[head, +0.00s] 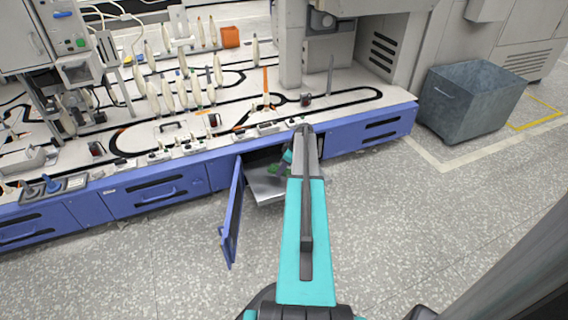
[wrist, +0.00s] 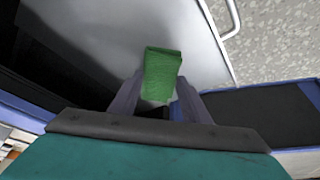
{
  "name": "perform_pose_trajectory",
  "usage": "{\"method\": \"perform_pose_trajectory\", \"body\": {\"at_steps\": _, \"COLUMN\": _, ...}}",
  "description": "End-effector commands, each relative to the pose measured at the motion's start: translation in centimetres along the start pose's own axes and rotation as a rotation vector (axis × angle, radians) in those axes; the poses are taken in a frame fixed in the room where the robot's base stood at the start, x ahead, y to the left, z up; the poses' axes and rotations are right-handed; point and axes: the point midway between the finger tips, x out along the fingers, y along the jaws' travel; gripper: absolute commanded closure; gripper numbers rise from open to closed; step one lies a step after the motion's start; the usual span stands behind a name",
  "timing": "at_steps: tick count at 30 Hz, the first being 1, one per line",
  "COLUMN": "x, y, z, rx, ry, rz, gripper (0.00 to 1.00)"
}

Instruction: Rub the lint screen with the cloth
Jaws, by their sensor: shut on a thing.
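My gripper (wrist: 158,92) is shut on a folded green cloth (wrist: 163,68), which sticks out between the two fingers. In the wrist view, a smooth grey panel (wrist: 105,35) lies beyond the cloth; I take it for the lint screen. I cannot tell whether the cloth touches it. In the head view, the grey panel (head: 266,191) juts out of an open compartment in the blue base of the machine. My arm partly hides it, and a bit of green shows at its inner side.
A blue door (head: 232,212) hangs open left of the compartment. A metal handle (wrist: 233,20) shows beside the panel in the wrist view. The machine top (head: 210,120) carries several bobbins. A grey bin (head: 470,102) stands at the right. The speckled floor in front is clear.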

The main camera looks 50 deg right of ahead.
Motion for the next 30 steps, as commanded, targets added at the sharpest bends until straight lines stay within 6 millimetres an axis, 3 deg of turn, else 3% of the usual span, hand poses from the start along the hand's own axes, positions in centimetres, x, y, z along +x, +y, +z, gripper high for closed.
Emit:
{"method": "perform_pose_trajectory", "body": {"at_steps": 7, "x": -1.7, "y": -0.4, "z": -1.3, "rx": -0.006, "ry": 0.0, "rz": -0.003, "gripper": 0.78}}
{"method": "perform_pose_trajectory", "body": {"at_steps": 23, "x": -1.9, "y": -0.8, "z": -2.1, "rx": -0.009, "ry": 0.0, "rz": -0.004, "gripper": 0.78}}
{"method": "perform_pose_trajectory", "body": {"at_steps": 26, "x": -2.2, "y": -1.4, "z": -3.4, "rx": -0.008, "ry": 0.0, "rz": -0.002, "gripper": 0.78}}
{"method": "perform_pose_trajectory", "body": {"at_steps": 30, "x": -2.8, "y": -3.2, "z": -6.7, "rx": -0.005, "ry": 0.0, "rz": 0.0, "gripper": 0.78}}
